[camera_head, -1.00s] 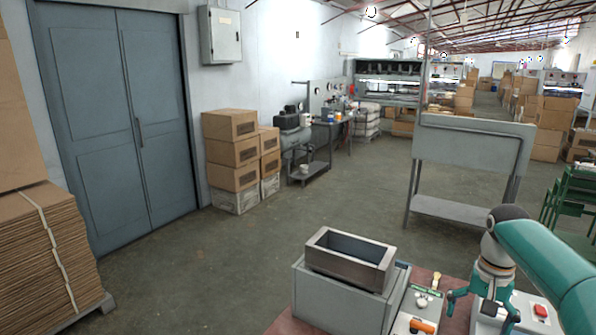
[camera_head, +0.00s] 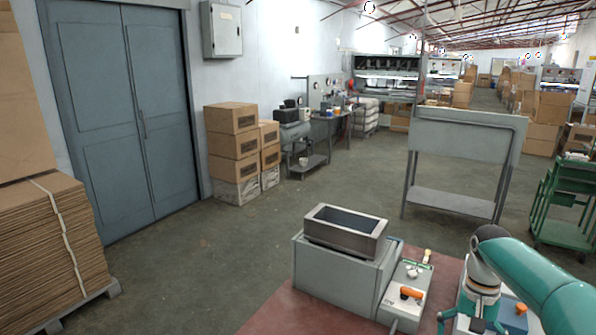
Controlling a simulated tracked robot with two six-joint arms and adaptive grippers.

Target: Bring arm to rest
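My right arm (camera_head: 545,280), teal with a dark joint, comes in from the lower right. Its gripper (camera_head: 470,326) points down at the bottom edge, over the right part of the reddish table (camera_head: 270,318). Its fingers look spread apart, with nothing visible between them; the tips are partly cut off. My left arm and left gripper are not in view. A grey press-like machine (camera_head: 340,270) with an open metal box (camera_head: 340,243) on top stands on the table, left of my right gripper and apart from it.
A control panel (camera_head: 408,290) with an orange handle (camera_head: 411,293) lies between machine and gripper. A grey stand (camera_head: 460,150) and a green cart (camera_head: 565,205) stand beyond. Cardboard stacks (camera_head: 50,250) are at left. The floor (camera_head: 200,275) left of the table is open.

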